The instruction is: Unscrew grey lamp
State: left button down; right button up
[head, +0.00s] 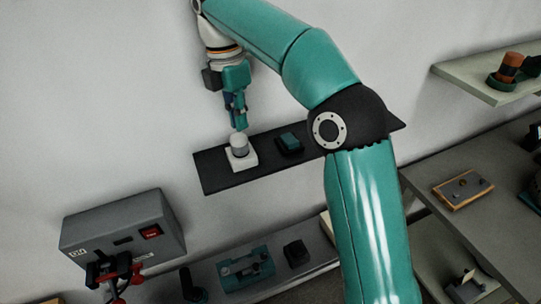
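The grey lamp (239,141) is a small grey rounded cap seated upright in a white square base (242,163). The base stands on the left part of a dark wall shelf (218,178). My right gripper (240,124) is teal and points down just above the lamp. Its fingertips look close to the lamp's top; whether they touch it I cannot tell. The fingers appear near each other, but at this size their opening is unclear.
A dark block with a teal top (289,142) sits right of the lamp on the shelf. A grey box with a red switch (122,233) is at lower left. A teal tray (246,270) lies on the lower bench. Another shelf (467,83) is at upper right.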

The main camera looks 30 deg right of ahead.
aim_at(223, 108)
jog(key=w+n, duration=0.1)
jog(key=n, duration=0.3)
jog(key=w+a+f+n, duration=0.1)
jog(key=n, duration=0.3)
jog(key=a+n, duration=0.1)
jog(key=n, duration=0.3)
jog(key=shift+w+a+f+t, duration=0.1)
jog(key=shift+w+f+t, duration=0.25)
jog(key=shift+w+t, duration=0.05)
jog(key=shift+s+r, duration=0.2)
jog(key=shift+r, duration=0.3)
jog(key=shift+s+r, duration=0.15)
jog(key=shift+r, duration=1.1)
jog(key=o, duration=0.6)
jog(key=shift+r, duration=0.15)
jog(key=shift+a+r, duration=0.1)
jog(key=shift+r, duration=0.65)
jog(key=shift+s+r, duration=0.35)
jog(key=shift+r, duration=0.2)
